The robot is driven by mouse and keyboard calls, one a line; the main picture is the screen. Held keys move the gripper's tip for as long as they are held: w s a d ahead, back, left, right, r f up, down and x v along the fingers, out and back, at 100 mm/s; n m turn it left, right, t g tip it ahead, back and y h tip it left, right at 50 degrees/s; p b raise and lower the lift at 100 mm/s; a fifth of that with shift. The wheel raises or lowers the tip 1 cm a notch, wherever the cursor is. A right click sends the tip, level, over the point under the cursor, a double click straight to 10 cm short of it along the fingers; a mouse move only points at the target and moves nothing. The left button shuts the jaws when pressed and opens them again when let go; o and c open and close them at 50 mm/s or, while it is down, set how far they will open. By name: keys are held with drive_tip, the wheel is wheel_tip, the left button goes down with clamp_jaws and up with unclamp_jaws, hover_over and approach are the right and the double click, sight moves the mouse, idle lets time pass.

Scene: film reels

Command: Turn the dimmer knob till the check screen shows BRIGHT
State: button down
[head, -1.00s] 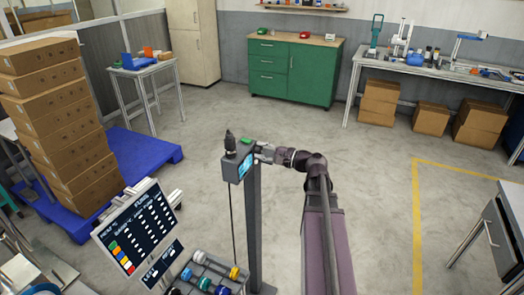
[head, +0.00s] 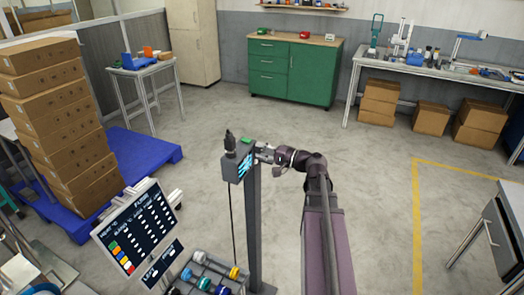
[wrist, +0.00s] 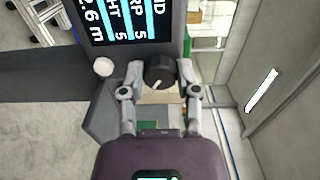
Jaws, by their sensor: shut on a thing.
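The black dimmer knob (wrist: 160,70) with a white pointer line sits on the grey box's face in the wrist view. My gripper (wrist: 160,74) is shut on it, one finger on each side. The check screen (wrist: 118,20) shows at the top, turned sideways and partly cut off; I read "RP 5", "HT 5" and "2.6 m", but not BRIGHT. In the head view my gripper (head: 262,154) is at the right side of the grey box (head: 236,160) on a post. The screen (head: 245,166) there is too small to read.
A white round button (wrist: 103,67) is left of the knob. A tilted display board (head: 137,227) and a rack of coloured reels (head: 206,275) stand near the post. A blue pallet with stacked boxes (head: 45,110) is at left. Open floor lies behind.

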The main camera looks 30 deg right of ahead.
drive_tip(key=shift+c, duration=1.7)
unclamp_jaws()
drive_tip(key=v, duration=1.2)
